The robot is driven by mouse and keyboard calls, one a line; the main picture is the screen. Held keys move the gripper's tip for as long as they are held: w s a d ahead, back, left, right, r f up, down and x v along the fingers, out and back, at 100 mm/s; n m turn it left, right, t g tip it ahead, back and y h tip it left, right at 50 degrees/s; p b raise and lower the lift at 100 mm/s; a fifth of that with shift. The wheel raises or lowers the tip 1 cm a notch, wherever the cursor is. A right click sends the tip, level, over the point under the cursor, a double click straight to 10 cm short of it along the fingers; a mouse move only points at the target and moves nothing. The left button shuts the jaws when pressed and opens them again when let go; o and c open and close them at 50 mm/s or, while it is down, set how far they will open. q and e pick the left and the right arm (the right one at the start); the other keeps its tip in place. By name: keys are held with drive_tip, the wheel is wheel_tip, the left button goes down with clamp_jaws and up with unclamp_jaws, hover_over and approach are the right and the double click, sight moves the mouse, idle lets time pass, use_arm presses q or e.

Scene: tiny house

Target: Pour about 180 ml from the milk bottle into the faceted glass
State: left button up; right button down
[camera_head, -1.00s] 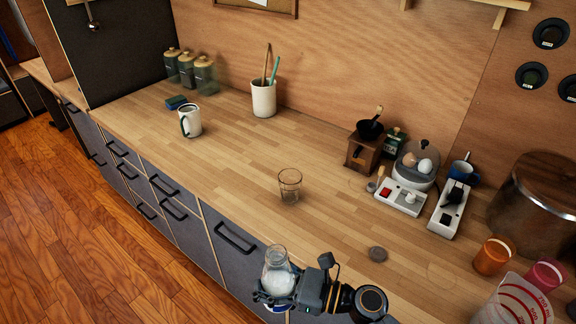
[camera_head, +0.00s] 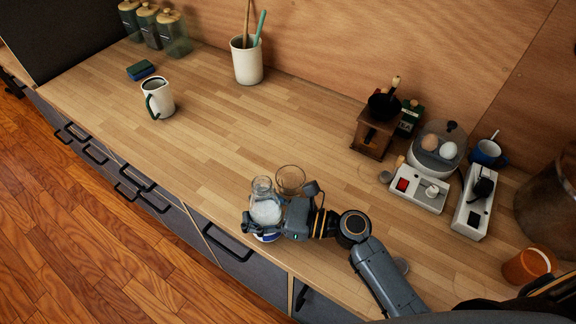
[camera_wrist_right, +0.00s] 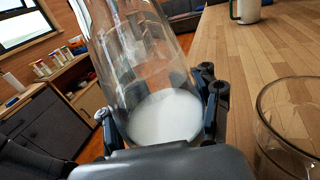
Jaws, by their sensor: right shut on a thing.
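The milk bottle (camera_head: 264,201) is clear glass with white milk in its lower part. My right gripper (camera_head: 268,222) is shut around it and holds it nearly upright near the counter's front edge. In the right wrist view the bottle (camera_wrist_right: 146,70) stands between the fingers, with the milk surface showing low inside. The faceted glass (camera_head: 290,178) stands on the counter just beyond and to the right of the bottle, partly behind my gripper. It shows at the right edge of the wrist view (camera_wrist_right: 292,115) and looks empty. My left gripper is not in view.
A white mug (camera_head: 158,98), a sponge (camera_head: 141,69) and a utensil crock (camera_head: 247,62) stand further back left. A grinder (camera_head: 373,135), an egg cooker (camera_head: 436,150) and a power strip (camera_head: 474,206) are at right. The counter's middle is clear.

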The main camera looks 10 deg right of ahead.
sight(251, 206)
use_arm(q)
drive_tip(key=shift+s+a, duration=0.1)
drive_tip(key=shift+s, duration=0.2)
use_arm(e)
drive_tip(key=shift+s+r, duration=0.2)
drive_tip(key=shift+s, duration=0.05)
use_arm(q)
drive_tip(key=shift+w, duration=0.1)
use_arm(e)
drive_tip(key=shift+w, duration=0.15)
